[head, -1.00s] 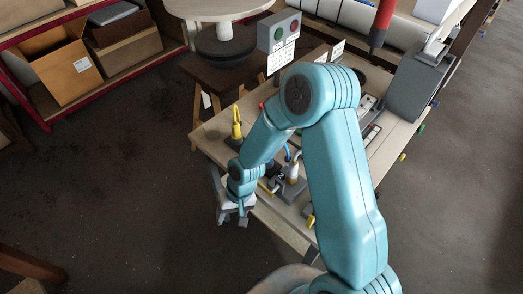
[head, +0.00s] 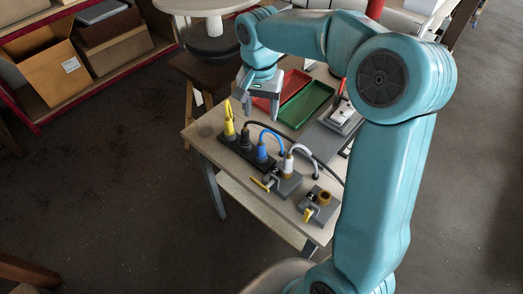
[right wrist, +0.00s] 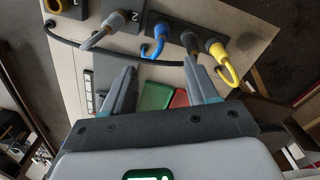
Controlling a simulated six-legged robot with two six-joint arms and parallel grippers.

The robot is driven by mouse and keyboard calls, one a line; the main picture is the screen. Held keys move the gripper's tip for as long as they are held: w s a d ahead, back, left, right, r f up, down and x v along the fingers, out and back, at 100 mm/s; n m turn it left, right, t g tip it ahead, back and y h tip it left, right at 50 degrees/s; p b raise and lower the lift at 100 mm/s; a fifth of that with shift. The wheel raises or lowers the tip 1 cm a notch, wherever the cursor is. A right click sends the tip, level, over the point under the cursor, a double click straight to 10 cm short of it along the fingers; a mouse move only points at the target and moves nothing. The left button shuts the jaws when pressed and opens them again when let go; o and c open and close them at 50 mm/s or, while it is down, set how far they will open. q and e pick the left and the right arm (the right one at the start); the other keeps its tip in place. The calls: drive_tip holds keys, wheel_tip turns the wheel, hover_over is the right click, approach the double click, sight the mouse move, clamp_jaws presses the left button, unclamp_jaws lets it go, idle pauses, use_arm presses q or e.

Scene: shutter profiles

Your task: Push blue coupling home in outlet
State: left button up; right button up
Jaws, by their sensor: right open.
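The blue coupling (head: 262,153) stands upright in the dark outlet strip (head: 234,154) on the table, with a blue cable looping from its top. It also shows in the right wrist view (right wrist: 159,33). I cannot tell how deep it sits. A black coupling (head: 246,139) and a yellow coupling (head: 229,122) stand beside it in the same strip. My right gripper (head: 261,108) is open and empty, above the table behind the strip and apart from the couplings. In the right wrist view its fingers (right wrist: 160,70) point toward the strip. My left gripper is not in view.
A white coupling (head: 288,164) stands in a grey valve block with a yellow lever. Another grey block (head: 322,213) has an open brass ring. A red tray (head: 268,103) and a green tray (head: 304,106) lie at the back. Cables loop over the table's middle.

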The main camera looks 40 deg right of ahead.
sight(261, 144)
wheel_tip(261, 144, down, 10)
drive_tip(key=shift+f, duration=0.15)
wheel_tip(261, 144, down, 6)
drive_tip(key=shift+w+d+r+p, duration=0.1)
drive_tip(key=shift+w+p, duration=0.05)
drive_tip(key=shift+p, duration=0.4)
drive_tip(key=shift+c, duration=1)
clamp_jaws()
